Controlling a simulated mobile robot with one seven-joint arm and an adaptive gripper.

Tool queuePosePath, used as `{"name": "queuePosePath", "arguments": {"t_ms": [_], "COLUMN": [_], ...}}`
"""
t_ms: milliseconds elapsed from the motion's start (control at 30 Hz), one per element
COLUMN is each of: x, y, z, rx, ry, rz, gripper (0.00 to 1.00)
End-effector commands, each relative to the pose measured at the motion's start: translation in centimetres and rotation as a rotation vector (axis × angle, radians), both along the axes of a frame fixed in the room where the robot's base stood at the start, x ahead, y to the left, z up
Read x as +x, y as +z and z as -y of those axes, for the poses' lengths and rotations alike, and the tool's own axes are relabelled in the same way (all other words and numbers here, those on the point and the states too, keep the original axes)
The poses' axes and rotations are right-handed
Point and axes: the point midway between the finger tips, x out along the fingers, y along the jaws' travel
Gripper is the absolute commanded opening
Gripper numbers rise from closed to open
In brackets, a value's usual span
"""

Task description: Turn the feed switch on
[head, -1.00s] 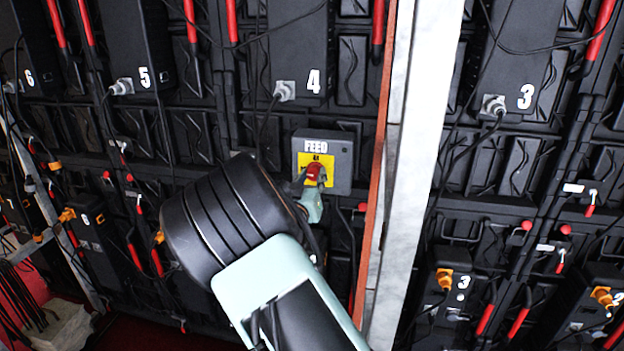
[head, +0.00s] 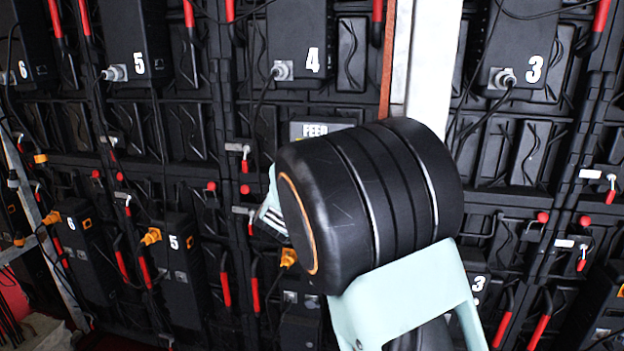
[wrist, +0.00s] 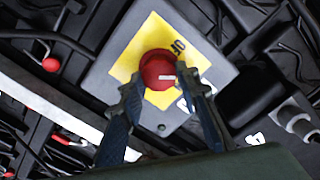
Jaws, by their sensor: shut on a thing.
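The feed switch is a grey box with a yellow plate (wrist: 128,62) and a round red knob (wrist: 158,70), seen in the wrist view. The knob bears a small white mark, and part of the lettering "OF" shows on the plate beside it. My gripper (wrist: 155,84) has one finger on each side of the knob and is shut on it. In the head view only the top of the feed box (head: 313,130) with its FEED label shows. My arm hides the knob and fingers there. I cannot tell the switch's setting.
Black panels with numbered boxes, such as 4 (head: 312,62) and 3 (head: 533,69), surround the switch. Cables hang in front. Red-handled latches and a pale vertical post (head: 433,60) are close by.

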Motion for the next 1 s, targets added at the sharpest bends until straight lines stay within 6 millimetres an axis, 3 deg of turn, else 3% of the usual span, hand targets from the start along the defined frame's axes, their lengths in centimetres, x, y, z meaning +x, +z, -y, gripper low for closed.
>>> {"name": "queuePosePath", "arguments": {"t_ms": [500, 1000], "x": [-0.02, -0.02], "y": [-0.53, -0.27], "z": [0.21, 0.12], "rx": [0.458, 0.682], "ry": [-0.001, 0.0], "rz": [0.091, 0.133], "gripper": [0.06, 0.06]}}
